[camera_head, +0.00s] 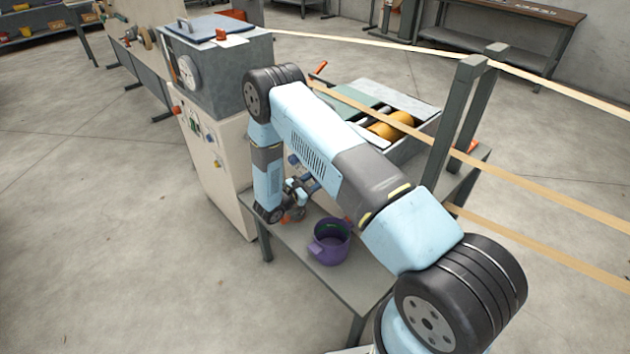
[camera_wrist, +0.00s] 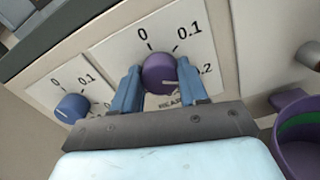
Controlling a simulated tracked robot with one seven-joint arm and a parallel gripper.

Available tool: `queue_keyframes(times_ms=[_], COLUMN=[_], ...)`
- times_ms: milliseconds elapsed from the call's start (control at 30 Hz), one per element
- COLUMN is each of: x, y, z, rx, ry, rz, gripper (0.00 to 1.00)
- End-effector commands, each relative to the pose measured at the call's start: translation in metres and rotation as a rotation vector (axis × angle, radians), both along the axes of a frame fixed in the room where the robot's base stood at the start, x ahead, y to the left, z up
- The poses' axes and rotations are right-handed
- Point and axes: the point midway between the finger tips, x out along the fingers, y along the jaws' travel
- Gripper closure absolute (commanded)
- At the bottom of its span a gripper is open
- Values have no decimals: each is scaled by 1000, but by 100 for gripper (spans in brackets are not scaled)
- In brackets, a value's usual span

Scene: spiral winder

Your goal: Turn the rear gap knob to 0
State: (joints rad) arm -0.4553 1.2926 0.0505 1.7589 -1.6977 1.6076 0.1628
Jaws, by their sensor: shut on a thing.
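In the wrist view, a purple knob (camera_wrist: 157,71) sits on a white dial plate (camera_wrist: 112,52) marked 0, 0.1 and 0.2. The partly covered label below it seems to read REAR. Its white mark lies low on the right, nearer the 0.2 side than the 0 at the top. My gripper (camera_wrist: 160,82) is shut on this knob, one blue finger on each side. In the head view my gripper (camera_head: 297,192) is at the machine's side, and the knob cannot be made out there.
A blue knob (camera_wrist: 72,106) with a similar scale is to the left. A purple pot (camera_head: 330,243) stands on the grey bench (camera_head: 352,283) below my arm; it shows at the wrist view's right edge (camera_wrist: 297,150). Tan strips (camera_head: 540,190) cross the right side.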

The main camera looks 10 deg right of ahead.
Motion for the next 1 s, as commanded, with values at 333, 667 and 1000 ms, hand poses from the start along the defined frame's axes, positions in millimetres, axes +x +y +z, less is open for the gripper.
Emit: queue_keyframes(times_ms=[333, 667, 1000], x=[2, 3, 5], y=[2, 4, 5], z=[1, 2, 2], rx=[-65, -223, -405], ry=[93, 326, 594], rz=[4, 6, 5], gripper=[87, 87, 87])
